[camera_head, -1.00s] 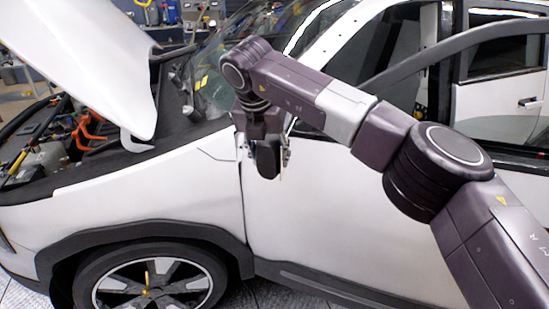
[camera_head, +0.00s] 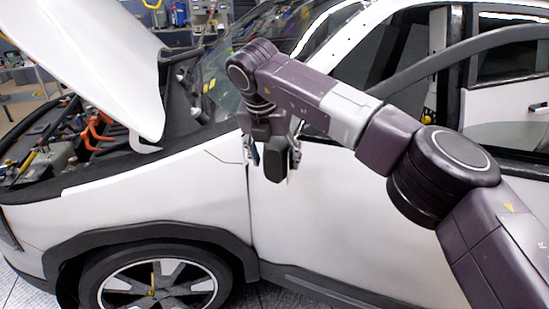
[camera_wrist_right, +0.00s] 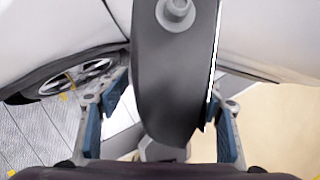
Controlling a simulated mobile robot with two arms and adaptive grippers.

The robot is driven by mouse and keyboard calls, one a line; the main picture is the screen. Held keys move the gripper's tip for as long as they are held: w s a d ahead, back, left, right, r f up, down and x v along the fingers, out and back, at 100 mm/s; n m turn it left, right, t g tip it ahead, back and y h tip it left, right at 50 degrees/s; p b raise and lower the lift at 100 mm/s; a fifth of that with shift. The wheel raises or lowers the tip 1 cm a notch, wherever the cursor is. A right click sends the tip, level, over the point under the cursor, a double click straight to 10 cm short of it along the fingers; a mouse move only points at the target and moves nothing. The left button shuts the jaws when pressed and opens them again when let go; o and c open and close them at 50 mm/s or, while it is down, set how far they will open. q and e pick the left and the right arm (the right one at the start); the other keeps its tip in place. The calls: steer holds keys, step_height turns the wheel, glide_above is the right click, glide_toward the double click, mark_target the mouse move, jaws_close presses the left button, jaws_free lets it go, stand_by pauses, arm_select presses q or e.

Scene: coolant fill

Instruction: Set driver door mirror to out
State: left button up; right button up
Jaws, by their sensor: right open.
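The driver door mirror (camera_wrist_right: 170,85) is a dark, long housing with a bright strip along its right edge and a grey round pivot near the top of the right wrist view. My right gripper (camera_wrist_right: 158,135) is open, with one blue-padded finger on each side of the mirror. A gap shows on both sides, wider on the left. In the head view my right gripper (camera_head: 274,160) points down beside the white car, near the seam between fender and front door. A dark shape hangs between its fingers there. Whether the mirror is folded or out I cannot tell. My left gripper is out of view.
The white front door (camera_head: 340,220) and fender (camera_head: 150,195) are close behind the right gripper. The raised hood (camera_head: 95,60) stands at the left over the open engine bay (camera_head: 75,140). Floor around the front wheel (camera_head: 155,285) looks clear.

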steer(key=v, duration=1.2)
steer(key=shift+a, duration=0.15)
